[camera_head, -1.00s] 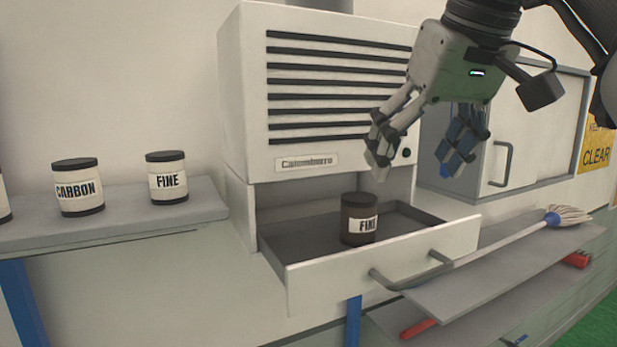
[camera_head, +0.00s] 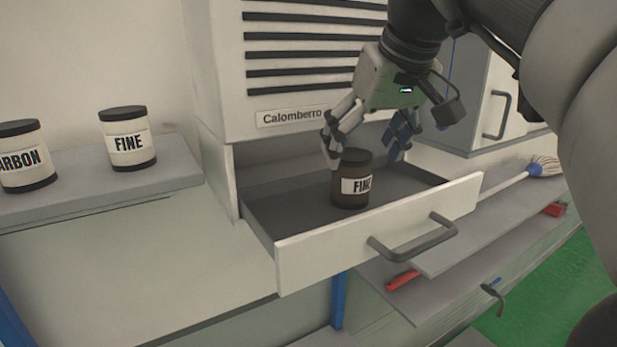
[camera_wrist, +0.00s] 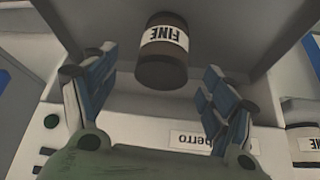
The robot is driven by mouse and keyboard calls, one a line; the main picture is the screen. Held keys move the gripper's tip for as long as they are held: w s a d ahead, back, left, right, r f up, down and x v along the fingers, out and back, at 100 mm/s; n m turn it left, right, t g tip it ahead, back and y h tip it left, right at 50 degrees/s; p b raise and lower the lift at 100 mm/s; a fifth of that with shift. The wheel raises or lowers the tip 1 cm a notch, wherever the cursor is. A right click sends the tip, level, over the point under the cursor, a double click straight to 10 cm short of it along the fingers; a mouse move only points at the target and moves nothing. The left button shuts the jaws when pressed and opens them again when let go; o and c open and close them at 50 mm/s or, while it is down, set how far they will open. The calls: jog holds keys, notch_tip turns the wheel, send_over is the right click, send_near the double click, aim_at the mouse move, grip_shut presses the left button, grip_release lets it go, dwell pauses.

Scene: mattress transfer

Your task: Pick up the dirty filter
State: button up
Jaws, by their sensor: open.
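The dirty filter (camera_head: 350,187) is a dark brown canister with a white FINE label, standing upright in the open drawer (camera_head: 375,235) of the Calomberro unit. My gripper (camera_head: 366,148) is open just above and behind the filter in the head view, with its fingers apart and nothing held. In the wrist view the filter (camera_wrist: 163,60) lies beyond the open fingers (camera_wrist: 160,90), roughly centred between them and not gripped. The label appears upside down there.
A clean FINE canister (camera_head: 127,140) and a CARBON canister (camera_head: 24,156) stand on the left shelf (camera_head: 100,200). The drawer handle (camera_head: 412,240) juts forward. A mop (camera_head: 540,168) lies on the right shelf. The unit's slatted front (camera_head: 300,60) rises behind the drawer.

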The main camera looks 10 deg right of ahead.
aim_at(352, 171)
jog(key=shift+w+a+f, duration=0.15)
jog(key=shift+w+f, duration=0.25)
jog(key=shift+f, duration=0.2)
jog(key=x, duration=0.4)
jog(key=shift+s+a+f, duration=0.15)
jog(key=shift+s+f, duration=0.05)
jog(key=shift+f, duration=0.05)
jog(key=shift+w+f, duration=0.4)
jog(key=shift+s, duration=0.15)
jog(key=shift+c, duration=1.3)
jog(key=c, duration=1)
